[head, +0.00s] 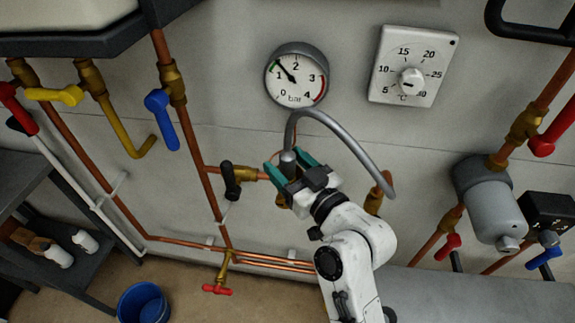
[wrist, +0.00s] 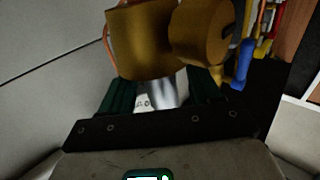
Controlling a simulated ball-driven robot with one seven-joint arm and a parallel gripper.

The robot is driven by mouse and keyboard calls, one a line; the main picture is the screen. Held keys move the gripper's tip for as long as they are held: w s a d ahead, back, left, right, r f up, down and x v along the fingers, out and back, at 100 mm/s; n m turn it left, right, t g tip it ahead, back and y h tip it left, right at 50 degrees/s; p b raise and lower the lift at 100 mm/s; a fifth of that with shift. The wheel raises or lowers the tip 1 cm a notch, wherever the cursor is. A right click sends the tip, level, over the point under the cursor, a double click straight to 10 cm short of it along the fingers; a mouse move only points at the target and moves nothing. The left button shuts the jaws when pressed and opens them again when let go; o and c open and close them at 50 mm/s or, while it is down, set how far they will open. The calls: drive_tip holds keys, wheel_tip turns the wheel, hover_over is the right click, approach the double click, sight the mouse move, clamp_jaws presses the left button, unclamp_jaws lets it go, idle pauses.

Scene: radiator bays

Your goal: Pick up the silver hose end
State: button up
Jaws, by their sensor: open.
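The silver hose end (head: 287,160) hangs down at the left end of an arched grey hose (head: 345,134). My gripper (head: 286,164) is open, with its teal fingers on either side of the hose end in the head view. In the wrist view, a short silver piece (wrist: 165,88) shows between the fingers (wrist: 160,95), below a large brass fitting (wrist: 140,42). I cannot tell whether either finger touches it. The lower part of the hose end is hidden by my gripper.
A pressure gauge (head: 296,75) and a thermostat (head: 412,68) are on the wall above. A black-handled valve (head: 231,181) is close to the left of my gripper. Copper pipes run below. A grey cylinder (head: 489,200) is at the right, a blue bucket (head: 143,303) at lower left.

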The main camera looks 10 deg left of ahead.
drive_tip(key=shift+w+a, duration=0.1)
drive_tip(key=shift+w, duration=0.05)
drive_tip(key=c, duration=1)
clamp_jaws()
drive_tip(key=shift+r, duration=0.1)
